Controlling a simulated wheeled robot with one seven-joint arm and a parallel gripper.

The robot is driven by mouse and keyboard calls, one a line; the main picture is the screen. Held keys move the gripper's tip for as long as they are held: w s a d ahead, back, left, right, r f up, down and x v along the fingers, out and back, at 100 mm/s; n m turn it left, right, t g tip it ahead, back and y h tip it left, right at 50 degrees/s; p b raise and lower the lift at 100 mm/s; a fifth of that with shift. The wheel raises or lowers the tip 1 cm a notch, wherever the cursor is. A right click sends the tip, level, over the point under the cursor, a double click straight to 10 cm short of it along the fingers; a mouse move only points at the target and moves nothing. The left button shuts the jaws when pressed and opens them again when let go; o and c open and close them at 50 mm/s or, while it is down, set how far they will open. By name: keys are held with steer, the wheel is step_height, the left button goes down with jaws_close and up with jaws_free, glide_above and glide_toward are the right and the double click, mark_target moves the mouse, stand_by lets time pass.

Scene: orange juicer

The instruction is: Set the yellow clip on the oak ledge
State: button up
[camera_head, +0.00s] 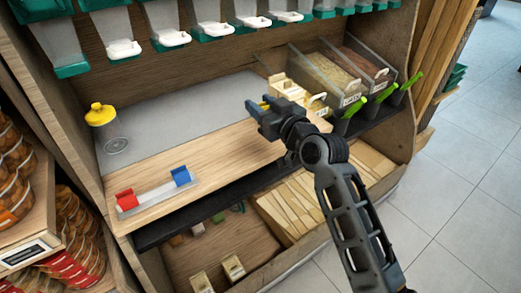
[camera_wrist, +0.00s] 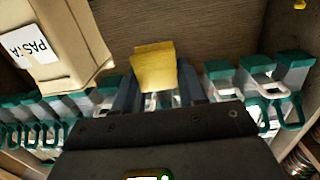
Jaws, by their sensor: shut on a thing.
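My gripper (camera_head: 262,108) is shut on the yellow clip, which shows clearly between the fingers in the wrist view (camera_wrist: 154,68). In the head view only a sliver of yellow shows at the fingertips. The gripper appears over the back right part of the oak ledge (camera_head: 215,150); its height above the wood is hard to tell. A red clip (camera_head: 125,200) and a blue clip (camera_head: 181,176) stand at the two ends of a pale strip (camera_head: 153,195) at the ledge's front left.
A yellow-lidded clear jar (camera_head: 101,116) stands at the left on the grey surface. Clear bins (camera_head: 327,82) and green-handled scoops (camera_head: 377,96) stand to the right. Dispensers (camera_head: 166,25) hang above. A beige PASTA box (camera_wrist: 70,45) is close in the wrist view. The ledge's middle is clear.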

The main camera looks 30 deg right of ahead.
steer(key=shift+d+r, duration=0.15)
glide_above(222, 158)
step_height(222, 158, down, 7)
steer(key=shift+r+b, duration=0.15)
steer(key=shift+b, duration=0.2)
steer(key=shift+f+b, duration=0.35)
steer(key=shift+f, duration=1.65)
steer(key=shift+f, duration=0.15)
steer(key=o, duration=1)
steer(key=shift+r, duration=0.2)
steer(key=s+p, duration=0.1)
steer(key=s, duration=1.1)
steer(key=shift+r, duration=0.25)
